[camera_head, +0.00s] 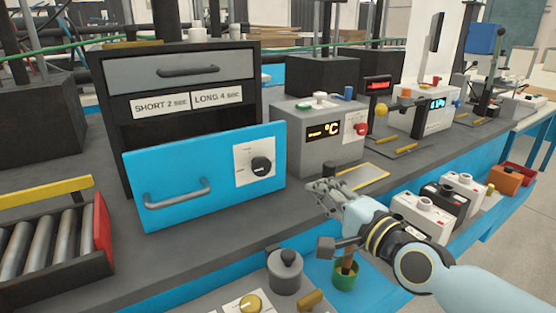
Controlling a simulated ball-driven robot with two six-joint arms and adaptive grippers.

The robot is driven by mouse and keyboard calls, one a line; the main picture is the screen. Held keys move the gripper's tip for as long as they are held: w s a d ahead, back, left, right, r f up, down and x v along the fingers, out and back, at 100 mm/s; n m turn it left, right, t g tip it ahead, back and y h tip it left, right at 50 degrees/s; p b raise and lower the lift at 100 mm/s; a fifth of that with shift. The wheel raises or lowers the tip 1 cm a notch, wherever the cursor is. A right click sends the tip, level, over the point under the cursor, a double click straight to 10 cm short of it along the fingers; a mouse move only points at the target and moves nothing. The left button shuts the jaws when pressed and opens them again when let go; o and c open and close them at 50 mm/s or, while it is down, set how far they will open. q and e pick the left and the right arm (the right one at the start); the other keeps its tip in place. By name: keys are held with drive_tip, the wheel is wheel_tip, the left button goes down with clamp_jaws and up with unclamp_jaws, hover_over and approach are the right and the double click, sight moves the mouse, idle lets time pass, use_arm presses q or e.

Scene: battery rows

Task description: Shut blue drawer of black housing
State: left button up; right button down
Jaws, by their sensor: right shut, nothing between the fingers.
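The black housing (253,95) stands on the grey bench at the left centre, with a grey upper drawer (130,72) flush in it. Below, the blue drawer (213,168) is pulled out towards me, its front standing clear of the housing. Its front has a grey bar handle (177,193) at the left and a white plate with a black knob (261,166) at the right. My right gripper (318,190) is shut and empty, to the right of the blue drawer and apart from it, over the bench's front edge. My left gripper is not in view.
A grey box with a °C display (318,152) stands right of the drawer. A crate of metal rollers with a red end (103,228) is at the left. A lidded grey pot (285,270) and a green cup (345,277) sit low in front. Several white blocks are at the right.

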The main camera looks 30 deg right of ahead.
approach(278, 159)
drive_tip(key=w+b, duration=0.2)
drive_tip(key=w, duration=0.4)
drive_tip(key=shift+w+a, duration=0.1)
drive_tip(key=shift+w, duration=0.55)
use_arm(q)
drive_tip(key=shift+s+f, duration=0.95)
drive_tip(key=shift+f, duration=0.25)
use_arm(e)
drive_tip(key=shift+w, duration=0.15)
drive_tip(key=w+b, duration=0.2)
drive_tip(key=w, duration=0.3)
drive_tip(key=w+b, duration=0.3)
drive_tip(key=w, duration=0.2)
drive_tip(key=w+b, duration=0.3)
drive_tip(key=w, duration=0.2)
drive_tip(key=shift+w+a+f, duration=0.2)
drive_tip(key=shift+a, duration=0.05)
drive_tip(key=shift+w+r, duration=0.15)
drive_tip(key=shift+w, duration=0.05)
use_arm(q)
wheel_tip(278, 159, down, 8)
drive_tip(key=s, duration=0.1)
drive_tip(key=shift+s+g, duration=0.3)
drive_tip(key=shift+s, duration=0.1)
use_arm(e)
drive_tip(key=shift+r, duration=0.3)
drive_tip(key=shift+w, duration=0.1)
